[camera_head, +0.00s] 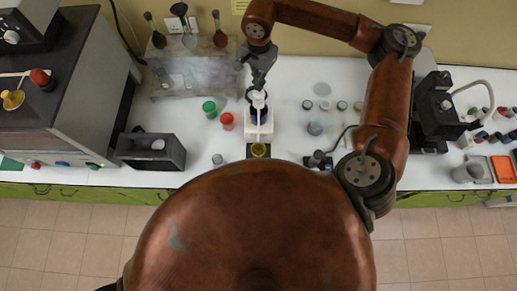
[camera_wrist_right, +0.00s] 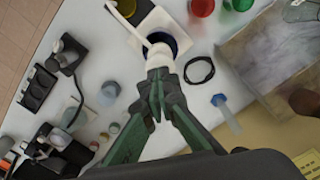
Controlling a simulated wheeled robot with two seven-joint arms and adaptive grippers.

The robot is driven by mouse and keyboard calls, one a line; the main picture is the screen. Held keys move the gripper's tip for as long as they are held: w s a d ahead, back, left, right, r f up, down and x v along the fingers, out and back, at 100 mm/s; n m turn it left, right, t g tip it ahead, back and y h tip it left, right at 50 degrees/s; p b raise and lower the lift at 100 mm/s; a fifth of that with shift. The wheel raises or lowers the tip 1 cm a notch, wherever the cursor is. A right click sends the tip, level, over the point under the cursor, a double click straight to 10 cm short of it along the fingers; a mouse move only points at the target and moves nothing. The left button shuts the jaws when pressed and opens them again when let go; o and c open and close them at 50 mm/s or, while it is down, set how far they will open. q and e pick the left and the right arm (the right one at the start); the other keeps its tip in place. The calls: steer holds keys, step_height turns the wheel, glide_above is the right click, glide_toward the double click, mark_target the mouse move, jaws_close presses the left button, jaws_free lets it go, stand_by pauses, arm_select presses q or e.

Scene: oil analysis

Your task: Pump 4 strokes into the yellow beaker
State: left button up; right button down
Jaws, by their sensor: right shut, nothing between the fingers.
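The pump bottle (camera_head: 259,115) is dark blue with a white pump head and stands upright in a white holder at the middle of the bench. In the right wrist view its white pump head (camera_wrist_right: 159,55) and spout show, the spout reaching toward the beaker. The yellow beaker (camera_head: 259,150) sits on a dark base just in front of the bottle; it also shows at the top of the right wrist view (camera_wrist_right: 126,7). My right gripper (camera_head: 259,85) is shut and empty, close above the pump head; I cannot tell whether it touches. My left gripper is out of view.
A red cap (camera_head: 227,121) and a green cap (camera_head: 209,107) lie left of the bottle. A flask rack (camera_head: 190,75) stands behind them. A black holder (camera_head: 150,151) is at the left front. Small jars (camera_head: 315,128) and a black microscope-like device (camera_head: 433,105) stand to the right.

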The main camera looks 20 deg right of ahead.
steer(key=shift+f, duration=0.15)
stand_by(0.4)
steer(key=shift+f+b, duration=1.85)
steer(key=shift+f, duration=0.15)
steer(key=shift+r, duration=0.1)
steer(key=shift+r+p, duration=0.8)
steer(key=shift+r, duration=1.25)
steer(key=shift+f, duration=0.15)
